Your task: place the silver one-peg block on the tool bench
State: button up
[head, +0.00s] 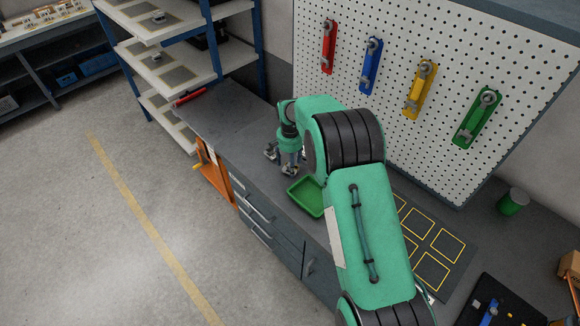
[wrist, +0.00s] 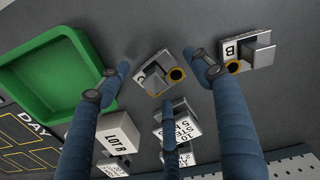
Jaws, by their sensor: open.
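My gripper (head: 284,162) is over the grey tool bench (head: 225,120), left of the green tray (head: 306,197). In the wrist view my gripper (wrist: 158,78) has its fingers spread, with nothing held. A silver block (wrist: 150,80) with one raised grey peg and a dark round spot lies between the fingertips, apart from them. A similar silver block (wrist: 260,52) marked B lies just right of the right finger. I cannot tell which is the task's block. In the head view the gripper hides this area.
In the wrist view the green tray (wrist: 30,75) is at left, and lettered white blocks (wrist: 118,132) lie below. Pegboard (head: 400,50) with coloured tools rises behind the bench. Shelves (head: 150,60) stand at the left end. Bench is clear there except a red item (head: 190,96).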

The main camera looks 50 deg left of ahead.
notch_tip(320, 180, up, 11)
jog(key=shift+f, duration=0.2)
dwell(0.3)
dwell(0.5)
dwell(0.4)
